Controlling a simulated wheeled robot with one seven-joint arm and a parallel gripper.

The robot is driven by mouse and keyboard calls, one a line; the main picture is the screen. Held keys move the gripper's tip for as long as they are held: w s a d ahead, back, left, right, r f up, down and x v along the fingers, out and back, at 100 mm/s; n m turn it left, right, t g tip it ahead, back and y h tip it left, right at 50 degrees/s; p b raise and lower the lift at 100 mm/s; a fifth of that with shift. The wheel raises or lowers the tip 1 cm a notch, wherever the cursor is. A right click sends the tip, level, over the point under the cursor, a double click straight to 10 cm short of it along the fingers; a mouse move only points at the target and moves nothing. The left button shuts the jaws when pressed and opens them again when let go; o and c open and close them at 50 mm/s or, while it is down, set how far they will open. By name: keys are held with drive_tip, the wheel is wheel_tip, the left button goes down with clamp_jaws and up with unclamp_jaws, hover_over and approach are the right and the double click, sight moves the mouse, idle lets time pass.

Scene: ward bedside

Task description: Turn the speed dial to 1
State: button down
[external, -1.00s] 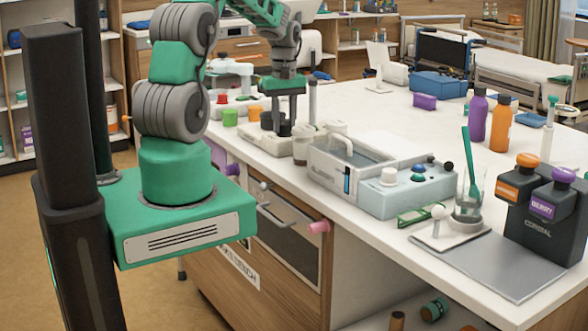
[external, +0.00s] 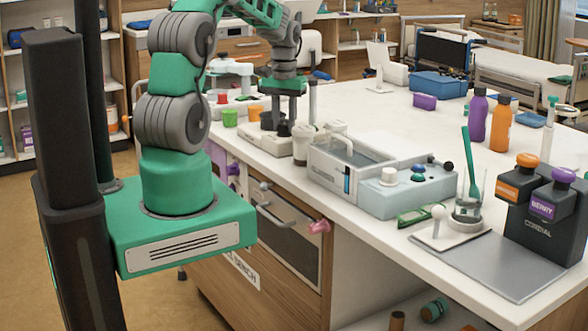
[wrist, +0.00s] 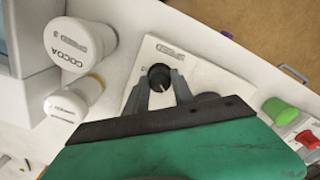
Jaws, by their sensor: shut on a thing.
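The speed dial (wrist: 159,78) is a small black knob with a pale pointer mark, on a white plate-like unit (wrist: 150,52) on the counter. In the wrist view my gripper (wrist: 161,84) is shut on the dial, with one grey finger on each side of it. In the external view my gripper (external: 275,126) points straight down over the unit (external: 256,141), and the dial is hidden behind the fingers. The numbers around the dial are too small to read.
White lidded jars, one marked COCOA (wrist: 82,45), stand close beside the unit. A grey water bath (external: 345,165) is to the right.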

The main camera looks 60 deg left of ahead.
sight(284, 124)
drive_tip(key=shift+m+b, duration=0.3)
drive_tip(key=shift+m, duration=1.7)
drive_tip(key=c, duration=1.1)
unclamp_jaws()
drive_tip(key=shift+o, duration=0.2)
wheel_tip(284, 124, up, 8)
drive_tip(key=shift+f+b, duration=0.1)
drive_tip(key=shift+b, duration=0.5)
